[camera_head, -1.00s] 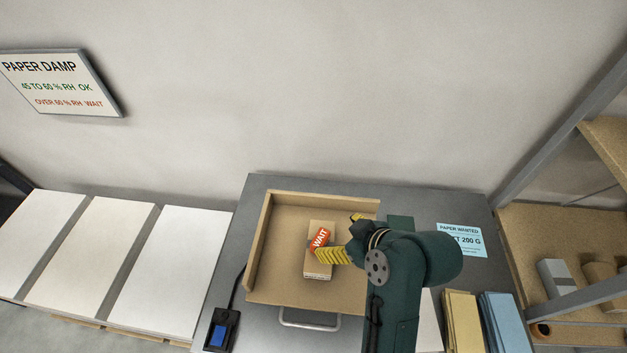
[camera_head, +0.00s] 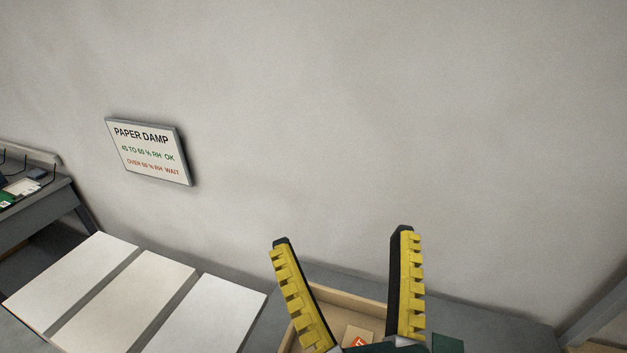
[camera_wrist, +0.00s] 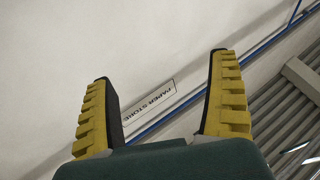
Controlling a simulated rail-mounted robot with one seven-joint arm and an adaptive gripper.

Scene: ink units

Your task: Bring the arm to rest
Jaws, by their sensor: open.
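My gripper (camera_head: 342,240) is open and empty, with its two yellow-ribbed fingers spread and pointing up in front of the wall in the head view. In the wrist view my gripper (camera_wrist: 162,85) also shows open, with nothing between the fingers and the upper wall beyond. Below and behind the fingers, a wooden tray (camera_head: 352,299) stands on the grey table. A light block with a red tag (camera_head: 356,341) lies in it, partly hidden by my gripper and cut off by the frame's lower edge.
A "PAPER DAMP" sign (camera_head: 148,152) hangs on the wall. White paper stacks (camera_head: 205,315) lie at lower left. A grey bench (camera_head: 35,205) stands at far left. In the wrist view, a "PAPER STORE" sign (camera_wrist: 149,103) and a blue pipe (camera_wrist: 245,60) are high up. The space around the fingers looks clear.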

